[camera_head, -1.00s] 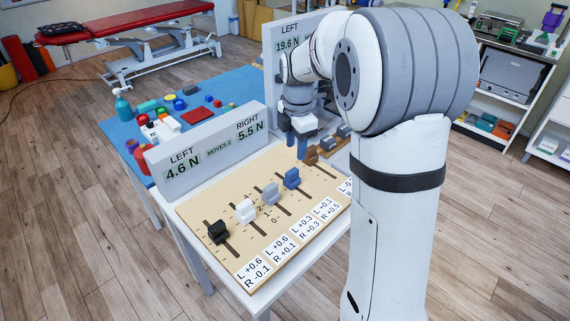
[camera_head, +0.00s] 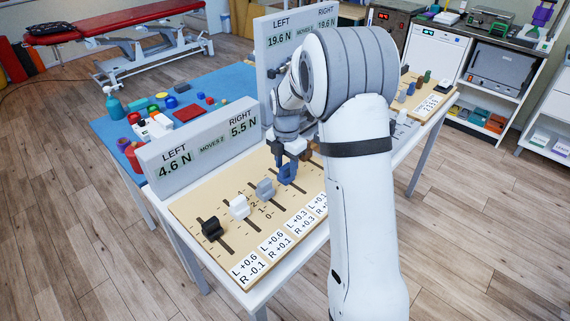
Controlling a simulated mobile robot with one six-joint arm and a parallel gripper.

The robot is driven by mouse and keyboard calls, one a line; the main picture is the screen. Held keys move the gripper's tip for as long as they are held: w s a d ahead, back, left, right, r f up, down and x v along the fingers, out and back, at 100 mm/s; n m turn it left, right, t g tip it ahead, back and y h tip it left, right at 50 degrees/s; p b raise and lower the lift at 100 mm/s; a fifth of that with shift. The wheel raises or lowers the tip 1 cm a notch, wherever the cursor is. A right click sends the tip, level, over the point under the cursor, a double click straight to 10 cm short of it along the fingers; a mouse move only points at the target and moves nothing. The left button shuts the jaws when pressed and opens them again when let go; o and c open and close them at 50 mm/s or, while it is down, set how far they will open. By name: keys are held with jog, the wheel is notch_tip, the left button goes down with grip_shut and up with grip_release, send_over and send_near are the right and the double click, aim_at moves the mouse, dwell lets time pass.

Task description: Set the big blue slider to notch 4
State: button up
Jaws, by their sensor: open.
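The big blue slider (camera_head: 287,173) stands upright in its slot on the near beige board (camera_head: 205,262), right of the grey-blue slider (camera_head: 265,188). Notch numbers 4, 2 and 0 are printed on the board, with 4 toward the display and 0 toward the front. I cannot read the blue slider's exact notch. My gripper (camera_head: 289,155) is open, pointing down just above and behind the blue slider; its fingers partly overlap the slider's top in the picture, and I cannot tell whether they touch. My arm hides the board's right end.
A white slider (camera_head: 239,207) and a black slider (camera_head: 211,228) stand to the left. The near display (camera_head: 200,148) reads LEFT 4.6 N, RIGHT 5.5 N. A brown slider (camera_head: 307,153) is close right of my gripper. A second display (camera_head: 277,58) rises behind, and another board with smaller sliders lies far right.

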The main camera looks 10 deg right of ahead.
grip_shut()
dwell(0.4)
